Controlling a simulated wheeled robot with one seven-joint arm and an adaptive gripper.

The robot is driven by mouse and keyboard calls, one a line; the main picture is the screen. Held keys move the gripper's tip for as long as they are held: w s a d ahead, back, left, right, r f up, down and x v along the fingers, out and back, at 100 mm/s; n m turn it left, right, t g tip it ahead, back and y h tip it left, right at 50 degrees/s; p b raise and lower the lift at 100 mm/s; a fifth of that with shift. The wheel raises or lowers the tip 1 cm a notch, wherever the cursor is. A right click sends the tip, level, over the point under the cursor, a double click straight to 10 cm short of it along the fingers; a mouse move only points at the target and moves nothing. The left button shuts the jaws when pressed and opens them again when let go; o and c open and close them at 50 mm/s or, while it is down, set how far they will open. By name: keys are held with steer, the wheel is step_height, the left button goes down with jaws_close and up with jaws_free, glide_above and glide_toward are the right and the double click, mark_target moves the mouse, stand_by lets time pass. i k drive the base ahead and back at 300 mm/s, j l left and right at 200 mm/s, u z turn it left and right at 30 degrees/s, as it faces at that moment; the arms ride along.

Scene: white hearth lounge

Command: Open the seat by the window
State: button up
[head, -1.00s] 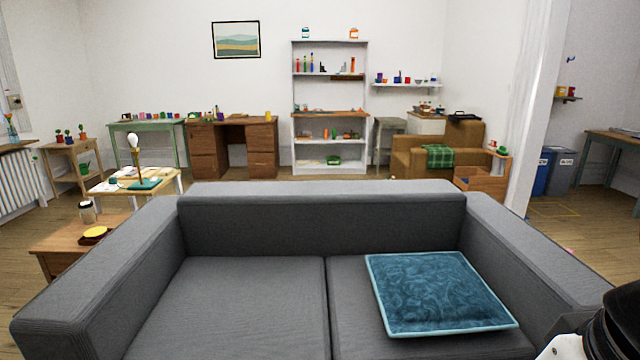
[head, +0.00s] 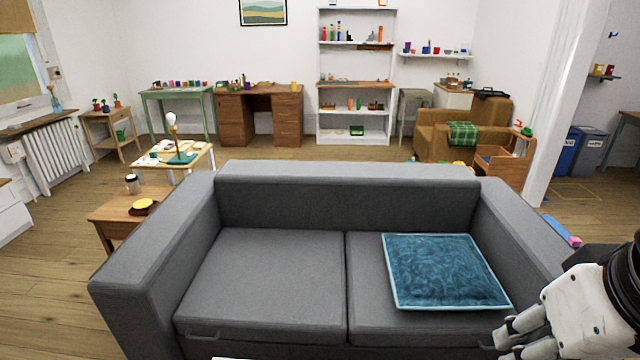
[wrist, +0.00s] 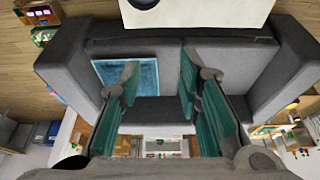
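The grey sofa (head: 350,190) faces me with two seats. The left seat (head: 265,270) is on the side of the window (head: 18,75); it looks closed and bare, with a small dark handle (head: 203,335) on its front edge. A teal cushion (head: 445,270) lies flat on the right seat (head: 363,292) and also shows in the wrist view (wrist: 148,78). My gripper (head: 515,335) is at the lower right in the head view, in front of the right seat. In the wrist view its two fingers (wrist: 158,88) are spread with nothing between them, apart from the sofa.
A side table (head: 110,212) with a jar and a yellow-topped item stands left of the sofa. A radiator (head: 58,150) is under the window. An armchair (head: 430,135) and shelves (head: 327,125) are at the back. Floor is free at the lower left (head: 60,300).

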mark_target(282, 285)
steer(key=k+j, duration=0.15)
steer(key=j, duration=0.35)
steer(key=k+j, duration=0.1)
steer(key=j, duration=0.45)
steer(key=k+j+u, duration=0.1)
steer(key=j, duration=0.4)
steer(key=k+j, duration=0.15)
steer(key=j, duration=0.35)
